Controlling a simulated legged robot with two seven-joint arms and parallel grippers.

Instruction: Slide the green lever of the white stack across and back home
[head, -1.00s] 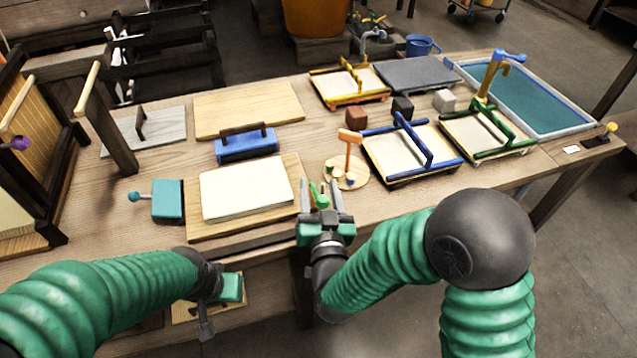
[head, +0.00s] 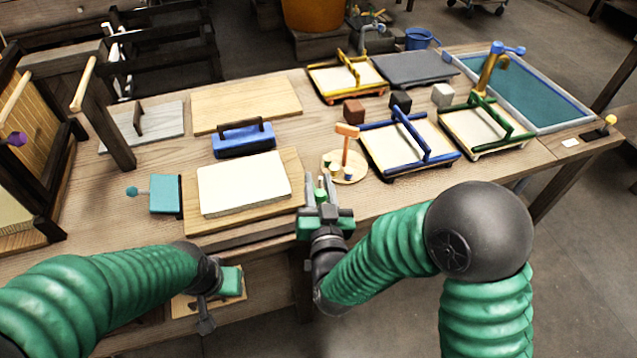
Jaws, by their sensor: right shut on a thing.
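The white stack (head: 243,186) lies flat on a wooden board (head: 196,222) near the front edge of the table. A small green lever (head: 320,191) stands just right of that board, mostly hidden by my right gripper. My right gripper (head: 319,184) is shut on the green lever, with its two dark fingers on either side of it. My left gripper (head: 205,322) hangs low in front of the table, well away from the stack. Its fingers are too small and dark to tell whether they are open.
A teal block with a knob (head: 166,194) sits left of the board. A blue handled block (head: 243,140) is behind it. A round wooden stand with an orange top (head: 347,133) is close to the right gripper. A blue-railed tray (head: 392,150) lies further right.

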